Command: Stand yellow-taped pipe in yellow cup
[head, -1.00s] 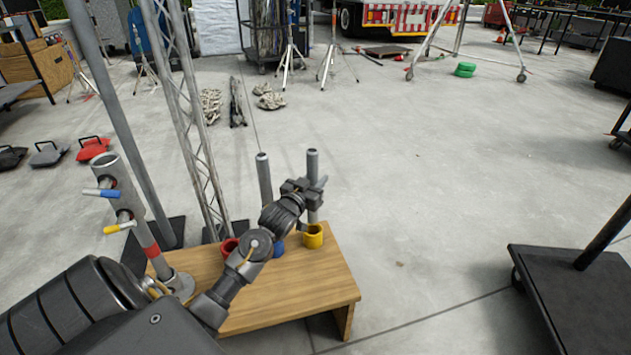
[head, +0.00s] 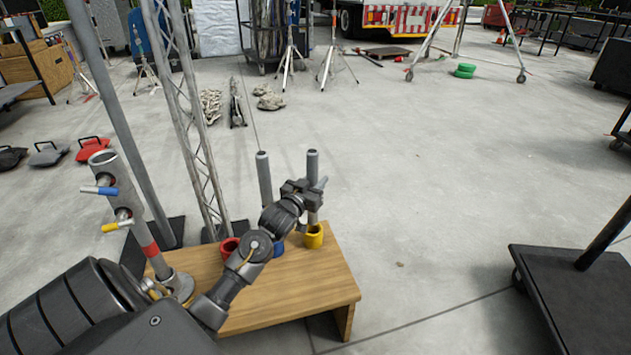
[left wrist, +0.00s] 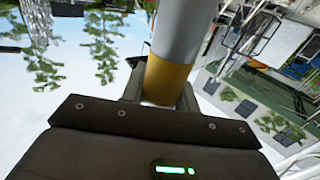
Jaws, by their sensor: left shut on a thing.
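The yellow-taped pipe (head: 312,165) is a grey tube held upright by my left gripper (head: 312,187). The left wrist view shows the pipe (left wrist: 184,35) with its yellow band between the shut fingers. The yellow cup (head: 314,238) stands near the back right corner of the wooden bench, directly below the gripper. The pipe's lower end meets the cup's mouth in the head view; I cannot tell how deep it sits inside. My right gripper is not in view.
A second grey pipe (head: 264,178) stands upright behind my arm, above the blue cup (head: 278,249). A red cup (head: 229,246) is left of it on the wooden bench (head: 300,285). A metal post with coloured handles (head: 125,195) stands at left.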

